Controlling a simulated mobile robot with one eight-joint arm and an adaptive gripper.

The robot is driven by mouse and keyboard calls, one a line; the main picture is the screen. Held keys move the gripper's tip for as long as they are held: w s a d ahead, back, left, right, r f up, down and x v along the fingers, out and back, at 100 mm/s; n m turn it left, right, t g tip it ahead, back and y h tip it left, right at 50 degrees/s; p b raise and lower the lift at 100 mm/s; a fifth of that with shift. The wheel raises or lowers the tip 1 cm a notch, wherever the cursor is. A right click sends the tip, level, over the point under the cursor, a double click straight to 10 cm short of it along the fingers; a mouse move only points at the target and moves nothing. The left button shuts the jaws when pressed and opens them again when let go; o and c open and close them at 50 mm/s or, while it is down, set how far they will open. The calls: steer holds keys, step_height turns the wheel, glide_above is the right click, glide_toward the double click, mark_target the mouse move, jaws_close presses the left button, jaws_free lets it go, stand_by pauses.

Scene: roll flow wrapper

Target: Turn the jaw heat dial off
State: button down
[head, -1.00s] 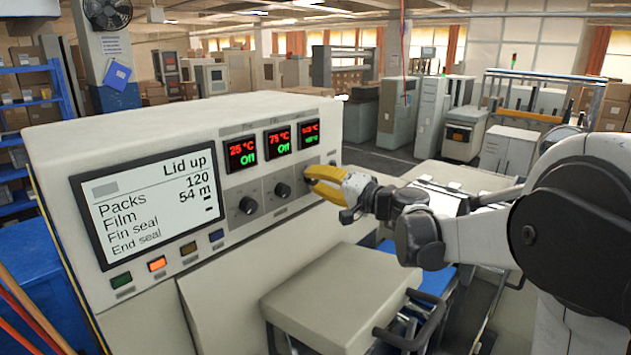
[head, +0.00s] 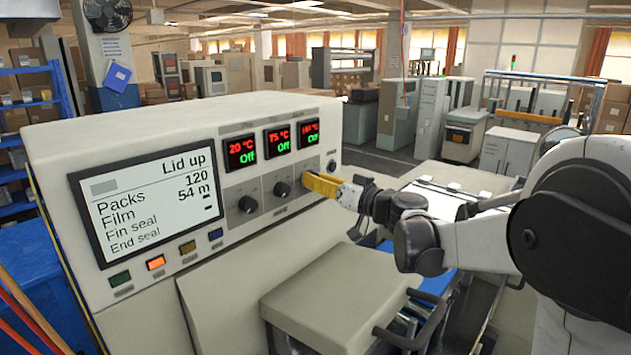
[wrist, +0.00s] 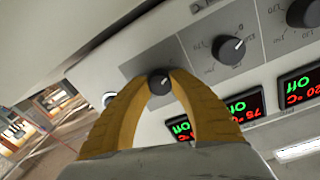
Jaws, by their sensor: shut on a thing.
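My gripper (head: 310,185) has yellow fingers and reaches the right end of the dial row on the machine panel. In the wrist view its fingertips are shut on a black dial (wrist: 159,82), one on each side. The dial's pointer mark is not clear, and the fingers hide the dial in the head view. The display above it (head: 307,136) shows a red number, hard to read, over a green "Off". Two more dials, a middle one (head: 282,189) and a left one (head: 248,204), are untouched. I cannot read the dial labels.
The other displays read 75 °C (head: 277,141) and 20 °C (head: 240,152), both "Off". A large screen (head: 150,200) reads "Lid up". A round knob (head: 332,165) sits just right of my gripper. A beige cover (head: 330,295) is below the arm.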

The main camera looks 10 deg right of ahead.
steer(key=shift+f+n, duration=0.1)
steer(key=shift+n, duration=0.6)
steer(key=c, duration=1.1)
jaws_free()
steer(key=v, duration=1.2)
steer(key=shift+f, duration=0.1)
